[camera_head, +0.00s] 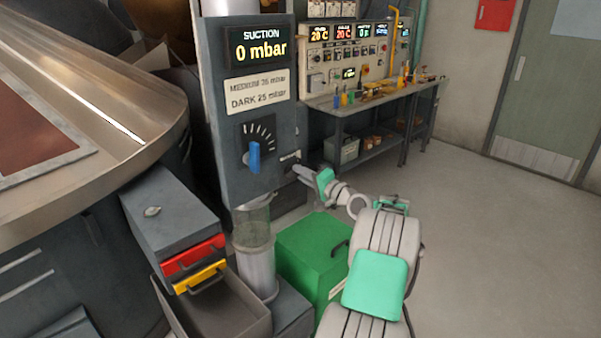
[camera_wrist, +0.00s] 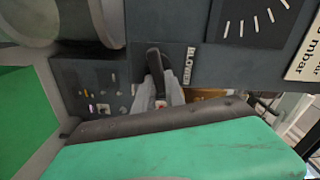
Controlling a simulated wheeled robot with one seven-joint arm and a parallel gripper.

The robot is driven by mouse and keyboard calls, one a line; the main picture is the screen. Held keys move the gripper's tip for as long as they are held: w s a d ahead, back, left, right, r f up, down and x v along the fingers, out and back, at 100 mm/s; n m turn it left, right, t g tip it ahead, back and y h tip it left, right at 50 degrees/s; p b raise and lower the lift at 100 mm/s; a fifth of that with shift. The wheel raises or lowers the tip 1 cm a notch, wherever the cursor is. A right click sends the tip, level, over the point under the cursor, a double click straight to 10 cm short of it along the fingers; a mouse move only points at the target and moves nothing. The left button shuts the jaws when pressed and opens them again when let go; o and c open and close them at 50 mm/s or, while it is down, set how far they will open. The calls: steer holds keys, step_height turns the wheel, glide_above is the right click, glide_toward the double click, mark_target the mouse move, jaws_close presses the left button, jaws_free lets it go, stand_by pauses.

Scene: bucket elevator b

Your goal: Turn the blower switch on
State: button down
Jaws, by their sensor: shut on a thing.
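The blower switch (camera_wrist: 153,58) is a small dark lever beside a white BLOWER label (camera_wrist: 190,64) on the grey control panel (camera_head: 230,125). My gripper (camera_head: 297,168) reaches the lower right edge of that panel, where it mostly hides the switch from the head view. In the wrist view my gripper (camera_wrist: 158,82) has its grey fingers close on both sides of the dark lever, shut on it. The suction display (camera_head: 257,48) on the panel reads 0 mbar.
A dial with a blue knob (camera_head: 254,156) sits left of my gripper on the same panel. A green box (camera_head: 311,252) stands below my arm. A workbench (camera_head: 375,98) with instruments is behind. The floor to the right is clear.

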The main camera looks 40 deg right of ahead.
steer(key=shift+f+m+p, duration=0.15)
steer(key=shift+m+p, duration=0.25)
steer(key=shift+m, duration=1.2)
steer(key=c, duration=1.4)
jaws_free()
steer(key=shift+s+f, duration=0.1)
steer(key=s+b, duration=0.2)
steer(key=s, duration=0.5)
steer(key=shift+s+d, duration=0.15)
steer(key=shift+s, duration=0.2)
